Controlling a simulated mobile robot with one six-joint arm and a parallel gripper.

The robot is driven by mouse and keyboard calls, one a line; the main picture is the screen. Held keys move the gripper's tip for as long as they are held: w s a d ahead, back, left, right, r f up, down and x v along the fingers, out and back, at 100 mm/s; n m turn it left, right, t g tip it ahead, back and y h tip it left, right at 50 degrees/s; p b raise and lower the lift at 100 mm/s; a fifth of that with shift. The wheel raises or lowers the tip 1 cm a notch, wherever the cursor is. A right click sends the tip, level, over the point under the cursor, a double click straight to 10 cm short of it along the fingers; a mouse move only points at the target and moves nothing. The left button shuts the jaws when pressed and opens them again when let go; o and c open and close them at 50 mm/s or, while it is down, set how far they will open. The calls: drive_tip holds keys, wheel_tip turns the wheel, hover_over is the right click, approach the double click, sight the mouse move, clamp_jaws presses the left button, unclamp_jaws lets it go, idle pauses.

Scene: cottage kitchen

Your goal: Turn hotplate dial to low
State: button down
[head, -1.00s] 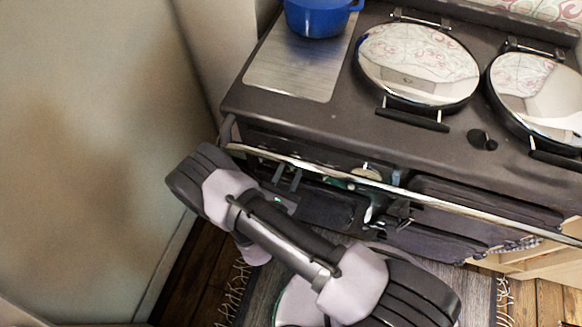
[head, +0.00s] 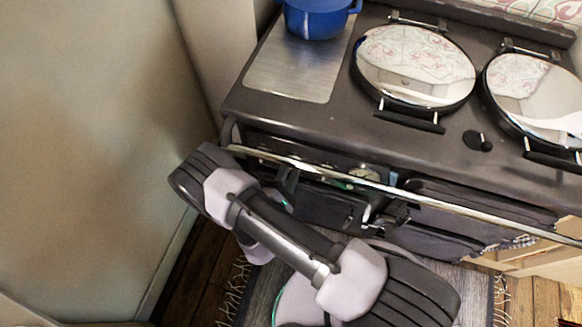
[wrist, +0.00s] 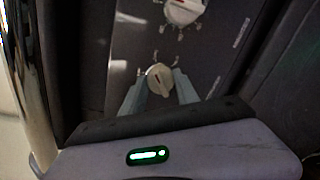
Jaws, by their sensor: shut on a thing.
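The hotplate dial (wrist: 159,79) is a small round cream knob with a dark mark, on the dark stove front. In the wrist view it sits between the two pale fingers of my gripper (wrist: 160,90), which is shut on it. Tick marks show around its far side; their labels are too small to read. A second, larger cream dial (wrist: 184,11) with ticks is on the same panel, beyond the gripped one. In the head view my gripper (head: 286,182) is at the stove front behind the rail, and the gripped dial is hidden.
A long metal rail (head: 430,201) runs across the stove front (head: 320,205), close to my arm. The stove top has two round shiny lids (head: 415,65) (head: 535,90), a flat metal plate (head: 295,75) and a blue pot (head: 317,20). A wall (head: 90,150) stands at left.

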drive_tip(key=shift+m, duration=0.8)
drive_tip(key=c, duration=0.9)
unclamp_jaws()
drive_tip(key=p+v, duration=0.3)
drive_tip(key=v, duration=1.4)
drive_tip(key=shift+s+p, duration=0.3)
drive_tip(key=shift+p, duration=0.05)
